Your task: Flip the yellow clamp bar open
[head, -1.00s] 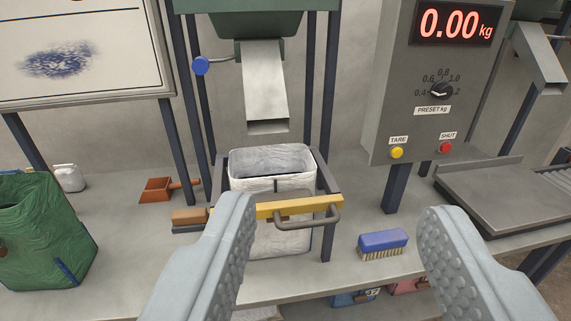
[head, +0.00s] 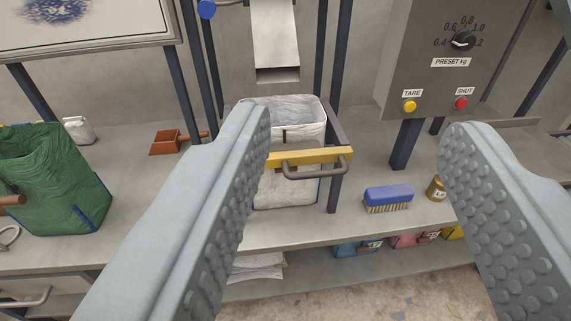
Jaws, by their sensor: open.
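The yellow clamp bar (head: 318,156) lies level across the front of the white bag (head: 290,188), with a grey-brown loop handle (head: 318,170) at its right part. The bag stands open-topped in a dark frame (head: 336,165) under the metal chute (head: 275,42). My gripper (head: 362,145) is open and empty, its two grey studded fingers wide apart. The left finger covers the left end of the bar and part of the bag. The handle shows between the fingers, nearer the left one, with no visible contact.
A blue brush (head: 388,196) and a small brass weight (head: 436,189) stand on the bench right of the frame. The grey control box (head: 448,60) is at upper right. A green bag (head: 50,185) and an orange scoop (head: 170,142) are at left. Bins sit on a lower shelf.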

